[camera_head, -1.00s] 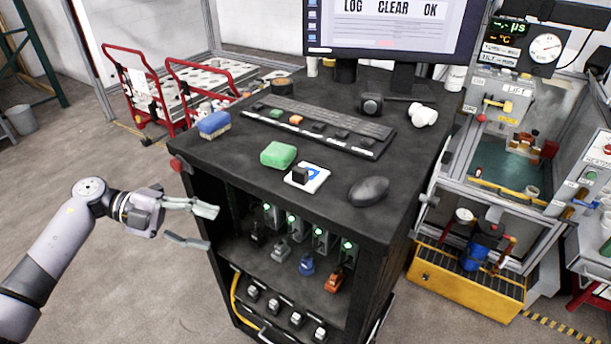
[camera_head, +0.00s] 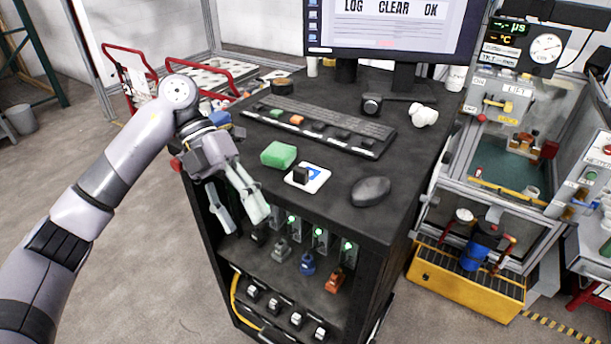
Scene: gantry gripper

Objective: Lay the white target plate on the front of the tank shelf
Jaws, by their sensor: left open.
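A small white plate (camera_head: 307,178) with a blue mark lies flat near the front of the black desk top, with a small black block on it. I take it for the target plate. My left gripper (camera_head: 242,225) is open and empty at the desk's front left edge, pointing down. It is left of the plate and apart from it. The glass-walled tank (camera_head: 508,170) with a green inside stands to the right; I cannot clearly tell its shelf. My right gripper is out of view.
A green block (camera_head: 279,155), a dark mouse (camera_head: 370,191) and a long black keyboard (camera_head: 318,130) lie around the plate. A monitor (camera_head: 395,25) stands behind. Below the desk top are shelves with several small clamps. A yellow box (camera_head: 465,280) stands below the tank.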

